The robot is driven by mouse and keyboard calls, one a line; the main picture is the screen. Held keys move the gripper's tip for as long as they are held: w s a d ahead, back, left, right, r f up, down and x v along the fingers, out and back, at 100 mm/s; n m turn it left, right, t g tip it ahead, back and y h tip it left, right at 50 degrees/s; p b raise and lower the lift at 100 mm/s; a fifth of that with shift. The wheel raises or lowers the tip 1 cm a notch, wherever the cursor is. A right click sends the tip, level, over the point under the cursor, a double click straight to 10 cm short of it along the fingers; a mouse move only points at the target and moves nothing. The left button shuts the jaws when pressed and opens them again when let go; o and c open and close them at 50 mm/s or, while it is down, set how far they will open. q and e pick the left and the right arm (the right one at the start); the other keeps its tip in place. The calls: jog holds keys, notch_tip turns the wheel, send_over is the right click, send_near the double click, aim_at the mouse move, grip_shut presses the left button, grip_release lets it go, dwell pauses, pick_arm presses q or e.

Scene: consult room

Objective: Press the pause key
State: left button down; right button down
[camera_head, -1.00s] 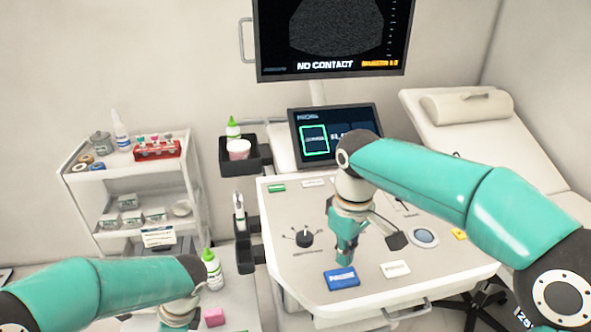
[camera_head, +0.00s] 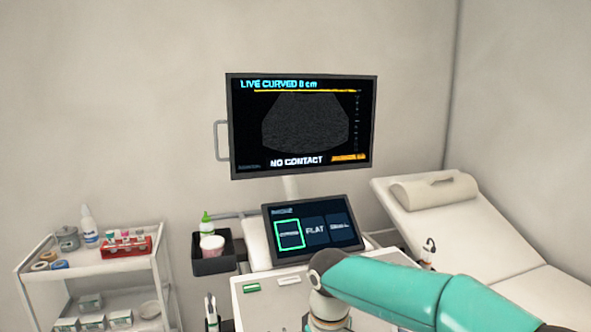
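The pause key is out of view below the bottom edge of the picture. Only the back strip of the light console panel (camera_head: 262,308) shows, with a green key (camera_head: 252,288) and a white key (camera_head: 289,280) on it. My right arm comes in from the right over the console; its gripper is below the picture's edge. My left arm and gripper are out of view. The large monitor (camera_head: 300,125) reads "LIVE CURVED 8 cm" and "NO CONTACT". The small touchscreen (camera_head: 317,231) has its left tile outlined in green.
A white trolley (camera_head: 90,268) with bottles and a red tube rack (camera_head: 126,247) stands at the left. A black holder (camera_head: 213,262) with a green-capped bottle (camera_head: 207,224) sits beside the console. A cream exam couch (camera_head: 470,235) is at the right.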

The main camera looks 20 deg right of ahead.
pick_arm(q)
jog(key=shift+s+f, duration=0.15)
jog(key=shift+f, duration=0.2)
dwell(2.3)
pick_arm(e)
jog(key=shift+f, duration=1)
jog(key=shift+r, duration=3.55)
jog(key=shift+s, duration=0.15)
jog(key=s+r, duration=0.6)
jog(key=s, duration=0.2)
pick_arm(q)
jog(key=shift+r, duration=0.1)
pick_arm(e)
jog(key=shift+w+r, duration=0.1)
